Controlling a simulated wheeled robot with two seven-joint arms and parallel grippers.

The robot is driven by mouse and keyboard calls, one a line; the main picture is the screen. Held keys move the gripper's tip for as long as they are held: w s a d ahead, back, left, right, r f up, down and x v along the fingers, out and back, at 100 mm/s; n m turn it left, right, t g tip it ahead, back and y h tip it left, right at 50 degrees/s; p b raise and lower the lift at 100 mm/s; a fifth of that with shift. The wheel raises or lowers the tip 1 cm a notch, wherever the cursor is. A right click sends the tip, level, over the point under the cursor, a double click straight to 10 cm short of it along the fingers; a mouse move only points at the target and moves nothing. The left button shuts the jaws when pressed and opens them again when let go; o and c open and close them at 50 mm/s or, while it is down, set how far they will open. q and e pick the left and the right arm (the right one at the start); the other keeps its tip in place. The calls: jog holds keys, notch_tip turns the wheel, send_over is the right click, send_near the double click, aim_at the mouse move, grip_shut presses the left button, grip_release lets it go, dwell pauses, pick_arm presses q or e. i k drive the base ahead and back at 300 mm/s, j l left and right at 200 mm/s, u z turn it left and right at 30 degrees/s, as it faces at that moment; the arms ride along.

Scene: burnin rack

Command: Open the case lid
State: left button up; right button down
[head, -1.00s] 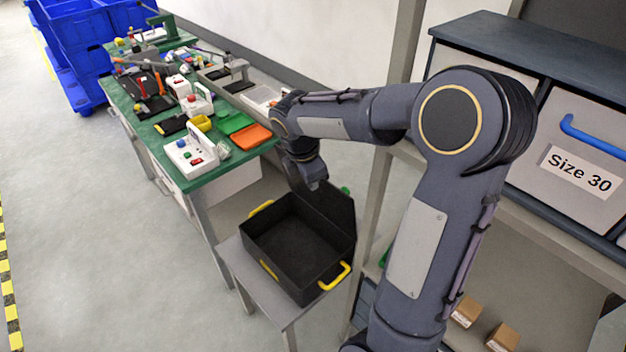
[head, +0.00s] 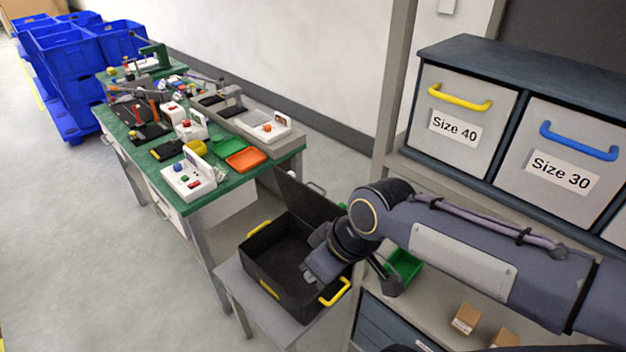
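The black case (head: 258,262) stands on a small grey table, with its inside showing dark and empty where I can see it. Its lid (head: 303,206) is raised and stands up along the back edge. Yellow fittings sit on the case's left, front and right sides. My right arm comes in from the right, and its gripper (head: 322,264) is over the right part of the case. It hides the right inner side and part of the lid's right end. I cannot make out the fingers, or whether they touch the case. My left gripper is not in view.
A green workbench (head: 225,190) with trays and devices stands behind and left of the case. A shelf rack with drawers (head: 460,120) is at right, with a green bin (head: 405,263) and small cardboard boxes (head: 466,318) low down. The floor at left is clear.

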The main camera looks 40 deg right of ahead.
aim_at(314, 209)
jog(key=i+j+z, duration=0.2)
jog(key=i+z, duration=0.15)
jog(key=i+j+z, duration=0.3)
jog(key=i, duration=0.2)
